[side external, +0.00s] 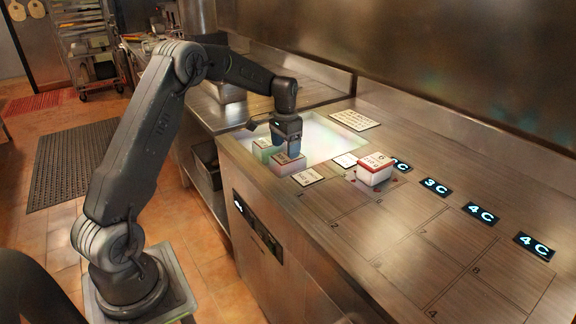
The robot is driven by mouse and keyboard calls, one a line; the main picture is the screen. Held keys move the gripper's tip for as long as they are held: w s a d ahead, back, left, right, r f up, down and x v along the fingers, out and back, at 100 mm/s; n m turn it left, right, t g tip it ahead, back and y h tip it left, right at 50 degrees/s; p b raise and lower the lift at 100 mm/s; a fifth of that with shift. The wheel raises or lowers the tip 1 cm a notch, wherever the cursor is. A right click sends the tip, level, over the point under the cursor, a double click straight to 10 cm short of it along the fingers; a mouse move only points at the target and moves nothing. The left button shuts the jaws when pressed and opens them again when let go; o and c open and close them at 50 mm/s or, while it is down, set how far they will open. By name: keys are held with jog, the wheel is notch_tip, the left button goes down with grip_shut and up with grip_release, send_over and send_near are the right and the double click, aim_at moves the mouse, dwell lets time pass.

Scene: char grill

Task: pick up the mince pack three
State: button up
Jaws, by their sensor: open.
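Several box-shaped packs with printed tops are in view. One pale pack (287,166) with a pinkish top sits at the near edge of the lit, recessed well (325,142). Another pale, greenish pack (263,151) sits just behind and left of it. A white pack with red edges (375,170) stands on the counter to the right of the well. I cannot read which pack is number three. My gripper (291,154) points down over the well, open, directly above or at the pinkish-topped pack. Whether its fingers touch that pack is unclear.
The steel counter (420,262) has outlined numbered cells, mostly bare. Blue-lit displays (480,213) line its back. Flat label cards (308,177) lie around the well, and a larger card (354,120) lies behind it. A steel wall rises behind the counter.

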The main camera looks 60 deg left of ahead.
aim_at(288, 165)
jog(key=f, duration=0.7)
jog(key=shift+w+d+f, duration=0.1)
jog(key=shift+w+f, duration=0.15)
jog(key=shift+w, duration=0.15)
jog(key=c, duration=0.7)
